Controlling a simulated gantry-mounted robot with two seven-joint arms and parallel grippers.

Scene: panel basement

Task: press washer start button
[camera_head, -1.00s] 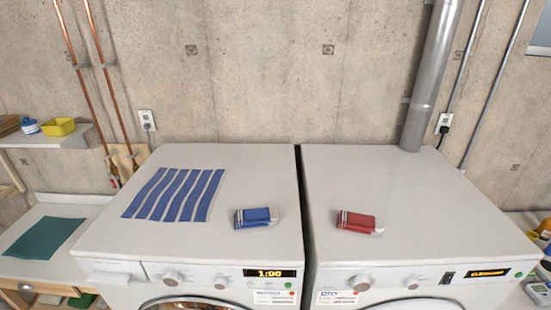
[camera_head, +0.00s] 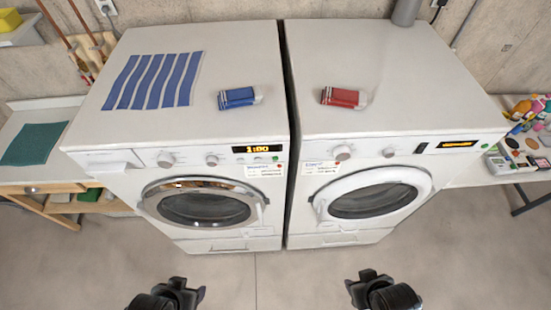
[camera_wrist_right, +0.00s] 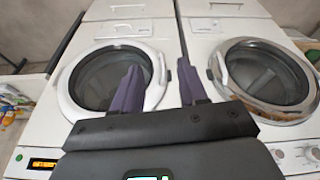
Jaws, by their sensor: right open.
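The washer is the left white machine (camera_head: 185,125), with a chrome-ringed round door and a display (camera_head: 257,149) reading 1:00. Small buttons lie under the display, and a small green button (camera_head: 276,157) sits at the panel's right end. Its chrome door ring also shows at the right of the right wrist view (camera_wrist_right: 265,75), which looks upside down. My left gripper (camera_head: 188,287) is low in front of the washer, open and touching nothing. My right gripper (camera_head: 362,282) is low in front of the right machine, open and empty. Its purple fingers are apart in the right wrist view (camera_wrist_right: 160,88).
A similar white dryer (camera_head: 430,100) with a white-ringed door stands close beside the washer. A blue pack (camera_head: 238,98) and a striped cloth (camera_head: 155,80) lie on the washer. A red pack (camera_head: 342,97) lies on the dryer. The floor in front is clear.

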